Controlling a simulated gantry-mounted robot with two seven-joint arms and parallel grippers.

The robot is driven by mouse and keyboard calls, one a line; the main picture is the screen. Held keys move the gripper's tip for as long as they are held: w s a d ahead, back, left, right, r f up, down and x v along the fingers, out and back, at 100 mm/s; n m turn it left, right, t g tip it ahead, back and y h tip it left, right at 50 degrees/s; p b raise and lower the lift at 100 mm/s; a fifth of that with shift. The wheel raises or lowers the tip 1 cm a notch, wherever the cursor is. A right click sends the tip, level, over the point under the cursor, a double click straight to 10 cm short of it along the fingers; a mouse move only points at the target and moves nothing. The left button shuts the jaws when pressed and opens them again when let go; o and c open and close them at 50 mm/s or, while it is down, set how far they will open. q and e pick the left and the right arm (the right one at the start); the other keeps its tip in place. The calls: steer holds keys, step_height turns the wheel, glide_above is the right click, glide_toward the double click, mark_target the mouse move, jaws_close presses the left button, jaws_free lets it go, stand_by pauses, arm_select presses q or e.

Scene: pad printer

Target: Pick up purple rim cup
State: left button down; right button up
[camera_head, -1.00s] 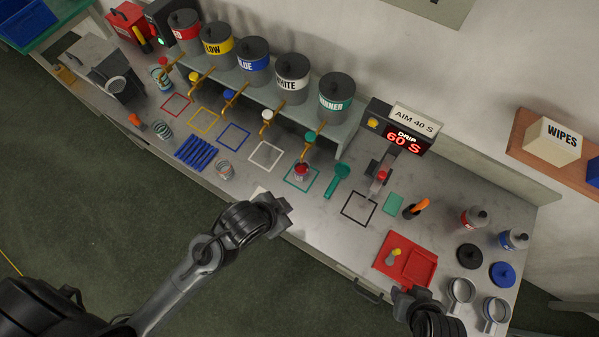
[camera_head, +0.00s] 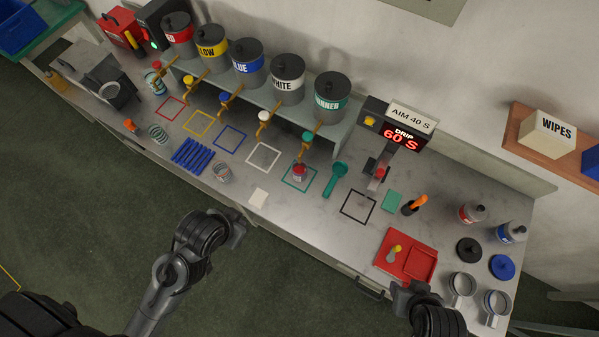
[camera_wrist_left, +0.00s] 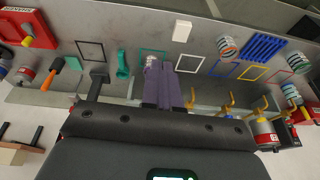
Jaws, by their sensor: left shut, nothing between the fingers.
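No cup rim reads clearly as purple to me. A small cup with a reddish top (camera_head: 299,172) stands in the green square outline; it also shows in the left wrist view (camera_wrist_left: 151,61), partly hidden by my fingers. My left gripper (camera_head: 238,221) is shut and empty, off the bench's front edge. My right gripper (camera_head: 404,288) is near the red tray; its fingers are too small to judge.
Several paint drums with taps, such as the green-labelled one (camera_head: 331,98), line the back shelf. Bench around the white pad is clear.

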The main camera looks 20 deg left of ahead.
arm_select(q)
steer(key=c, duration=1.8)
jaws_free()
steer(key=o, duration=1.7)
steer(key=shift+w, duration=0.1)
